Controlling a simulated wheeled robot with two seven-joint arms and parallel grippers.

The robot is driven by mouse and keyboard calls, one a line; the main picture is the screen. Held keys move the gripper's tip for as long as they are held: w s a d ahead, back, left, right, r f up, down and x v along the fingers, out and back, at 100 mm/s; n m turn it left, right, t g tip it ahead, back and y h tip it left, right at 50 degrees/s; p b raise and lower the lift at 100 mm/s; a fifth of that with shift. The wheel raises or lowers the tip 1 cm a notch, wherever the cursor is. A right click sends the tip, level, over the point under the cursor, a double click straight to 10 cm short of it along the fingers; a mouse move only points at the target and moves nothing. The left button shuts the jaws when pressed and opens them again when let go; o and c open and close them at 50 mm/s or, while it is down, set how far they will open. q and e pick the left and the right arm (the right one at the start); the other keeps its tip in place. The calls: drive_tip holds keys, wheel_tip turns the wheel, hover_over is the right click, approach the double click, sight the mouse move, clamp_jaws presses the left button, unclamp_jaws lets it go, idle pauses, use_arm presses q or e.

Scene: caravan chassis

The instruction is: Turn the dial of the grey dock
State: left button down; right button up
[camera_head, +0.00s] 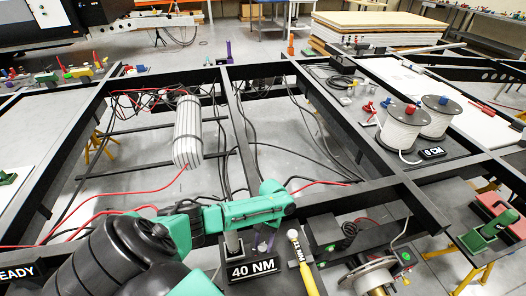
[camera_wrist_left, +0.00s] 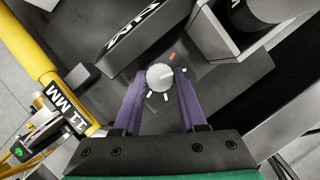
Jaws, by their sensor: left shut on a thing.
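In the left wrist view a small light grey round dial (camera_wrist_left: 160,76) sits on the dark grey dock (camera_wrist_left: 215,96). White tick marks and one red mark lie around the dial. The purple fingers of my left gripper (camera_wrist_left: 158,84) stand on both sides of the dial and are shut on it. My right gripper is not in view.
A yellow-handled tool (camera_head: 308,278) labelled "11 MM" stands close to the right of the gripper. A metal round part (camera_head: 368,276) is further right. Black chassis beams (camera_head: 240,130) and red and black cables surround the area. White spools (camera_head: 402,128) stand at the right.

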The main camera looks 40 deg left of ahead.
use_arm(q)
drive_tip(key=shift+w+m, duration=0.1)
drive_tip(key=shift+m, duration=0.5)
drive_tip(key=shift+c, duration=2.3)
unclamp_jaws()
drive_tip(key=v, duration=1.4)
drive_tip(key=shift+d+r+b, duration=0.25)
drive_tip(key=shift+r+b, duration=0.1)
drive_tip(key=shift+b, duration=0.1)
drive_tip(key=shift+w, duration=0.1)
